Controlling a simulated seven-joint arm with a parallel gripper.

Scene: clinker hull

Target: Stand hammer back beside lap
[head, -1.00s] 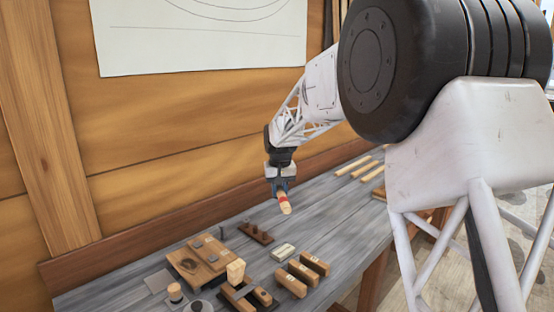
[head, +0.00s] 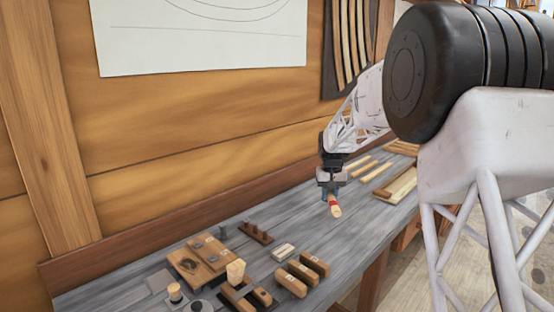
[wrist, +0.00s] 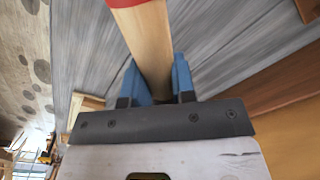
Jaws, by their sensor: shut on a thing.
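My gripper (head: 331,191) is shut on the hammer (head: 334,206), a pale wooden handle with a red band. The gripper holds it above the grey bench, right of the group of tools. In the wrist view the hammer handle (wrist: 148,45) runs up between the blue fingers (wrist: 158,82), and the red band is at the top edge. The hammer's head is not visible in either view. The lap may be the jointed wooden piece with a dark mark (head: 200,257) at the bench's left; I cannot tell for sure.
A dark rack with pegs (head: 256,233), a small pale block (head: 284,251) and several wooden blocks (head: 302,273) stand on the bench. An upright pale block (head: 236,271) is at the front left. Wooden strips (head: 376,172) lie at the far right. The bench (head: 300,215) between is clear.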

